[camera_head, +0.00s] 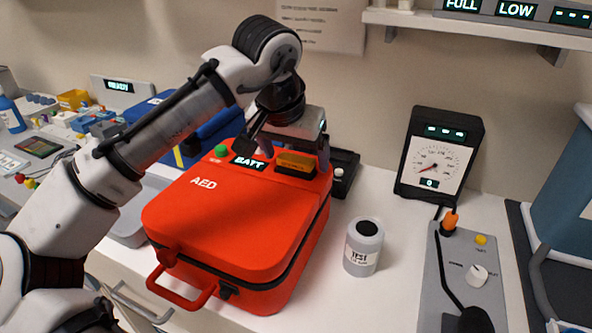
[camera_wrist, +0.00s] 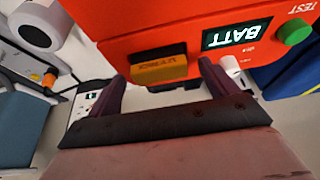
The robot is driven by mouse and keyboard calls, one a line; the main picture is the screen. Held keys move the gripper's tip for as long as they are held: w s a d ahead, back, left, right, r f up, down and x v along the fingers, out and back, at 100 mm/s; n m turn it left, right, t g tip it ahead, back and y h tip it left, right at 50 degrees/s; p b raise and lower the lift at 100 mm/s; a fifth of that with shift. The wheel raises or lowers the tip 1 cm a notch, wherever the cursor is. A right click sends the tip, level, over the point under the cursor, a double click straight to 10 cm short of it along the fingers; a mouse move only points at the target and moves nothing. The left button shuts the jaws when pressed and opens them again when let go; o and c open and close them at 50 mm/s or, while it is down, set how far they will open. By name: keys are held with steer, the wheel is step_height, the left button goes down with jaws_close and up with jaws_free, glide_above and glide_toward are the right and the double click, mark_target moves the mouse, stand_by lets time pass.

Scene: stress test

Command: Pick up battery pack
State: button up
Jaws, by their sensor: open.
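A yellow-brown battery pack (camera_head: 296,163) sits in the top of the red AED case (camera_head: 222,222), near its back edge beside the lit BATT display (camera_head: 250,162). It also shows in the wrist view (camera_wrist: 160,70), with dark lettering on its side. My gripper (camera_head: 297,150) is over the back edge of the case, at the pack. In the wrist view my gripper (camera_wrist: 163,74) is open, with one dark finger on each side of the pack and visible gaps. I cannot tell how deep the fingers reach around it. The pack's lower part is hidden in the case.
A grey TEST jar (camera_head: 364,247) stands right of the case. A gauge (camera_head: 437,158) and a grey control panel (camera_head: 466,280) stand farther right. A blue case (camera_head: 205,143) is behind the AED on the left. A shelf (camera_head: 480,27) hangs at the upper right.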

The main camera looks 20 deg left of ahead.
steer(key=shift+f, duration=0.1)
steer(key=shift+c, duration=0.3)
steer(key=c, duration=1.2)
steer(key=shift+o, duration=0.2)
